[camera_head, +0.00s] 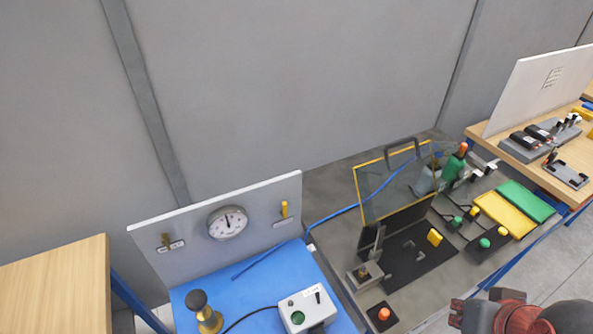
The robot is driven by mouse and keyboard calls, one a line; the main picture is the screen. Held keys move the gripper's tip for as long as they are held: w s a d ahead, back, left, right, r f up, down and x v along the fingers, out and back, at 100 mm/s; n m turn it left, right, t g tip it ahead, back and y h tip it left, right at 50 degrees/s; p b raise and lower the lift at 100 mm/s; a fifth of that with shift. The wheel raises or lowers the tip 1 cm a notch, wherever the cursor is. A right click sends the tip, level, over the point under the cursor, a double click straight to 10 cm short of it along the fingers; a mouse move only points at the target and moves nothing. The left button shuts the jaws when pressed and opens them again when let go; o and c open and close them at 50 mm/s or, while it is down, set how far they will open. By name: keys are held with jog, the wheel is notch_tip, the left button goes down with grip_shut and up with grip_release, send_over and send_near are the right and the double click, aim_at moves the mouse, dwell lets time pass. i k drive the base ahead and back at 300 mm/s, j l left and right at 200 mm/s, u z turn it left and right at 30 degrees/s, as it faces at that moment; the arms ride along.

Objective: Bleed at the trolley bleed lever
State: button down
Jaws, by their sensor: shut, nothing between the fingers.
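A blue-topped trolley (255,279) with an upright grey panel (262,202) stands at the lower middle. The panel carries a round dial gauge (228,222). A small upright yellow lever (284,210) is right of the gauge, above a label plate. A brass-coloured fitting (165,241) is left of it, also with a label. The labels are too small to read, so I cannot tell which is the bleed lever. My gripper (460,313) shows at the bottom right edge, partly cut off, shut and empty. It is well right of the trolley and touches nothing there.
On the trolley top are a brass post with a dark knob (208,314) and a grey box (308,311) with a cable. Right of it, a grey bench (350,290) holds a yellow-framed clear guard (394,182), buttons and trays. Wooden tables (55,285) flank the scene.

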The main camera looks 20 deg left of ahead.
aim_at(284, 212)
jog(key=u, duration=1.25)
